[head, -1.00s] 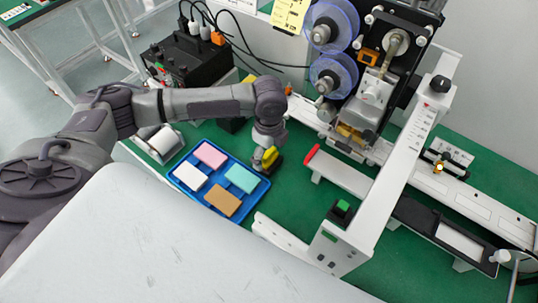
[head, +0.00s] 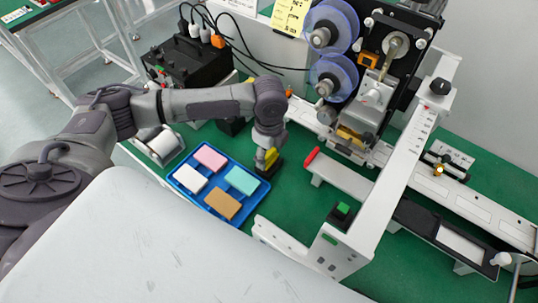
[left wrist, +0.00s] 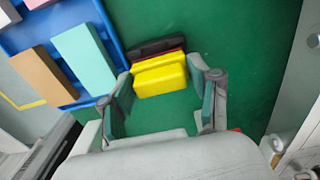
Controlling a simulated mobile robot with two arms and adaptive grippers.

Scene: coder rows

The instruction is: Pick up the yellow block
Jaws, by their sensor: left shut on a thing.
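The yellow block (left wrist: 160,74) sits between the fingertips of my left gripper (left wrist: 163,84) in the left wrist view. The gripper is shut on it. In the head view the left gripper (head: 268,150) points down just right of the blue tray, with the yellow block (head: 271,158) partly hidden by its fingers. A dark thing with a red edge (left wrist: 157,46) lies right beside the block; I cannot tell whether they touch. My right gripper is not in view.
The blue tray (head: 199,208) holds a pink block (head: 210,157), a white block (head: 191,179), a teal block (head: 242,180) and a brown block (head: 222,203). A labelling machine (head: 365,100) with a white frame stands to the right. Green mat is bare between them.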

